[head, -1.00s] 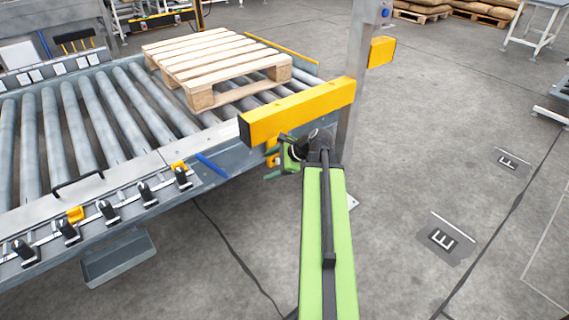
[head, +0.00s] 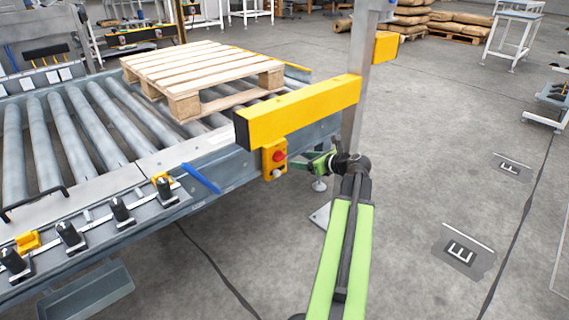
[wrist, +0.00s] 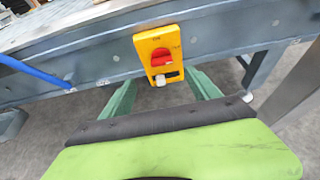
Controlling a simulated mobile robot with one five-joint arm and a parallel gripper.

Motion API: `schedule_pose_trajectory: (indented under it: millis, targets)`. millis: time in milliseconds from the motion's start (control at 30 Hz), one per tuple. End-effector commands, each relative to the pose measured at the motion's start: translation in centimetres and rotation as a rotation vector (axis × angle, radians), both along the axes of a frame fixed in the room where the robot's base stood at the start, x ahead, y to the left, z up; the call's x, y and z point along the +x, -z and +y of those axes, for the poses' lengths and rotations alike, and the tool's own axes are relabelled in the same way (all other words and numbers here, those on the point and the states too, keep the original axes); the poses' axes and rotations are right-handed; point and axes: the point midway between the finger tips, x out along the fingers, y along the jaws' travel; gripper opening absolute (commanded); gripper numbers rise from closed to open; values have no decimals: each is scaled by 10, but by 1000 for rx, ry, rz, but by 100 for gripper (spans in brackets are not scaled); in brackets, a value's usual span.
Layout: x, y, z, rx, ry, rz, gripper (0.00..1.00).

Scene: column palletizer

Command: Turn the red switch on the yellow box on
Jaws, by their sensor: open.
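The yellow box (head: 274,159) hangs on the side of the conveyor frame, below the long yellow beam. Its red switch (head: 279,155) faces toward the right in the head view, with a whitish knob below it. In the wrist view the yellow box (wrist: 158,50) is ahead at top centre, and the red switch (wrist: 161,59) shows on its face.
The yellow beam (head: 300,110) juts above the box to a grey post (head: 358,90). A wooden pallet (head: 205,75) lies on the rollers (head: 100,125). A blue handle (head: 201,178) sticks out left of the box.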

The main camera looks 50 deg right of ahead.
Motion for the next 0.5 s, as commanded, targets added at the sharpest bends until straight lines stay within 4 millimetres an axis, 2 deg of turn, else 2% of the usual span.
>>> schedule_pose_trajectory:
  millis: [33, 300, 500]
  targets:
    - [14, 11, -3, 0, -3, 0, 71]
    - [71, 36, -11, -1, 4, 1, 71]
    - [99, 45, -13, 0, 6, 0, 71]
